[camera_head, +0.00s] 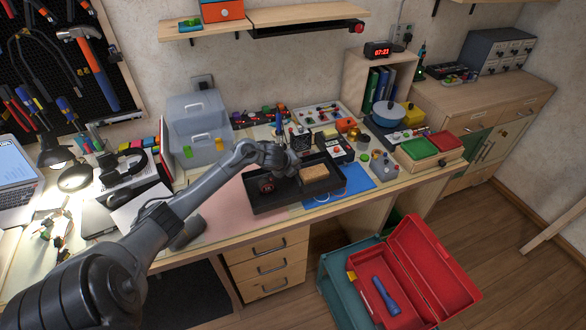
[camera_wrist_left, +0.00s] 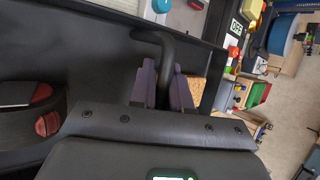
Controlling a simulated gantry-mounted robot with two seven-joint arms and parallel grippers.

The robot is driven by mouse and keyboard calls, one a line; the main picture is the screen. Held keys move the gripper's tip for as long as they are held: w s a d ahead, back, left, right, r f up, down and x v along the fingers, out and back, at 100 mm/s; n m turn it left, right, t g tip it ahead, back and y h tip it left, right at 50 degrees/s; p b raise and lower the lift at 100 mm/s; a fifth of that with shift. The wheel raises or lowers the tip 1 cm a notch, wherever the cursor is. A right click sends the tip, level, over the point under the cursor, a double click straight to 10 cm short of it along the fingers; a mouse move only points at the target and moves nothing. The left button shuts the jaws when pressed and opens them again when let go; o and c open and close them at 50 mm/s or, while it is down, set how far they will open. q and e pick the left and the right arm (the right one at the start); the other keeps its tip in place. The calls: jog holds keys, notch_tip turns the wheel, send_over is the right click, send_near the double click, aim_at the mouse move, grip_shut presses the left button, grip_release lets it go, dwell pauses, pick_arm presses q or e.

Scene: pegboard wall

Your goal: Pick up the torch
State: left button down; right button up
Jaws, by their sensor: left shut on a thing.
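A blue torch-like object (camera_head: 386,297) lies inside the open red toolbox (camera_head: 437,262) at the lower right of the head view. My left gripper (camera_head: 289,166) is far from it, over the black tray (camera_head: 263,208) on the workbench. In the wrist view my left gripper (camera_wrist_left: 164,92) is shut on the tray's black bar handle (camera_wrist_left: 166,52). The tray holds a tan block (camera_head: 313,172) and a dark red-and-black item (camera_head: 266,185), which also shows in the wrist view (camera_wrist_left: 42,112). My right gripper is not in view.
The toolbox stands low by a teal box (camera_head: 340,290) in front of the bench. A blue mat (camera_head: 350,181), grey clear-lidded bin (camera_head: 197,135), headphones (camera_head: 125,168) and small parts crowd the bench. The pink mat (camera_head: 225,220) is partly clear.

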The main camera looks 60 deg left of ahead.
pick_arm(q)
jog(key=shift+f, duration=0.35)
jog(key=c, duration=1.1)
grip_release()
jog(key=shift+r, duration=0.1)
